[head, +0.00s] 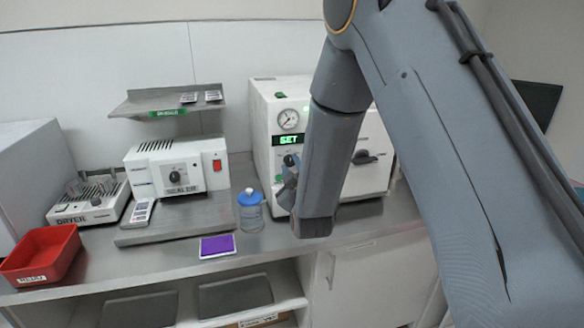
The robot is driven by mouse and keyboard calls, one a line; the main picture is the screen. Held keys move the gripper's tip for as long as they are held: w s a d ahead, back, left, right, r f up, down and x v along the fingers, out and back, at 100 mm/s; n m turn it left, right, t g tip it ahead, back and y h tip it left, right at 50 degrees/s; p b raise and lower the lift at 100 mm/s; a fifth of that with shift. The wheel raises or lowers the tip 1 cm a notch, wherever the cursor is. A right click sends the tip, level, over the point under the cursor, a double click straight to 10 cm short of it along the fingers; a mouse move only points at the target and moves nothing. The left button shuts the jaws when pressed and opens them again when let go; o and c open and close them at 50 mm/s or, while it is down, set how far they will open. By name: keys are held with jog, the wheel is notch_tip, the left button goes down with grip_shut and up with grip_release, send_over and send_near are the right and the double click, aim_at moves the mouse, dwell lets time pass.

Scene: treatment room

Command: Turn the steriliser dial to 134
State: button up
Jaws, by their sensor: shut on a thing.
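The steriliser (262,112) is a white box at the back of the counter, with a round gauge (288,119) and a green-lit display (288,140) that appears to read SET. Its dark dial (290,160) is below the display, partly covered by my gripper. My gripper (288,181) is at the front of the steriliser panel, shut on the dial. The fingertips are small and mostly hidden by my arm. The dial's markings and pointer cannot be read.
A purple pad (217,246) lies near the counter's front edge. The sealer (177,168), the dryer (88,203) and a red tray (40,256) are further left. A shelf (165,100) hangs above the sealer.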

jog(key=shift+m, duration=0.3)
jog(key=m+b, duration=0.3)
jog(key=m, duration=0.1)
jog(key=shift+g, duration=0.3)
jog(key=shift+r+m+b, duration=0.1)
jog(key=shift+m+b, duration=1.4)
jog(key=shift+m, duration=0.8)
jog(key=shift+g, duration=0.3)
jog(key=o, duration=1.1)
jog(key=shift+c, duration=0.2)
jog(key=b+v, duration=0.2)
jog(key=v, duration=0.5)
jog(key=shift+s+d, duration=0.25)
jog(key=shift+s, duration=0.15)
